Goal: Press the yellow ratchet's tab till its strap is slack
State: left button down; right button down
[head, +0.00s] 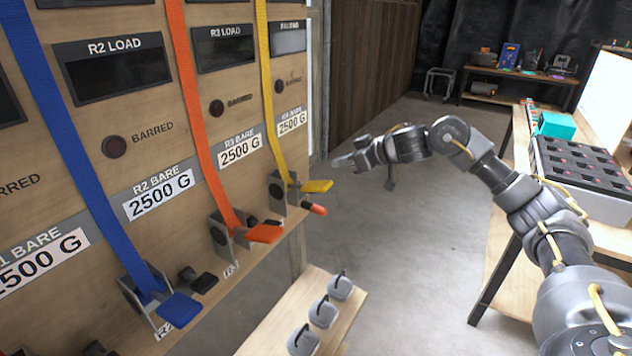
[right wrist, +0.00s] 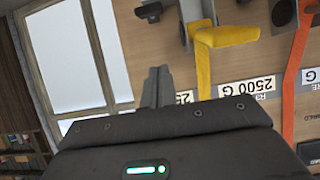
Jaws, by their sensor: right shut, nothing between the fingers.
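The yellow ratchet (head: 279,192) is at the far end of the ledge, at the foot of the taut-looking yellow strap (head: 264,90). Its flat yellow tab (head: 317,186) juts out to the right over the ledge edge. In the right wrist view the yellow tab (right wrist: 228,36) and the yellow strap (right wrist: 203,72) lie right of the fingers. My right gripper (head: 340,161) is shut and empty, in the air to the right of the tab and apart from it. Its closed fingers also show in the right wrist view (right wrist: 155,87). My left gripper is not in view.
An orange ratchet tab (head: 264,233) and a blue ratchet tab (head: 178,309) sit nearer along the ledge. An orange-red grip (head: 314,208) sticks out just below the yellow tab. Several weights stand on a low shelf (head: 262,341). A bench with a black tray (head: 590,166) is at right.

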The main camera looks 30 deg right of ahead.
jog(key=p+x, duration=0.3)
jog(key=x, duration=0.6)
jog(key=shift+w+r, duration=0.1)
notch_tip(320, 180, down, 3)
jog(key=shift+w+f+p, duration=0.1)
jog(key=shift+f+p, duration=0.05)
jog(key=shift+p, duration=0.55)
jog(key=shift+s+d+f, duration=0.15)
jog(key=shift+s+f, duration=0.1)
jog(key=shift+f, duration=0.45)
jog(key=shift+w, duration=0.1)
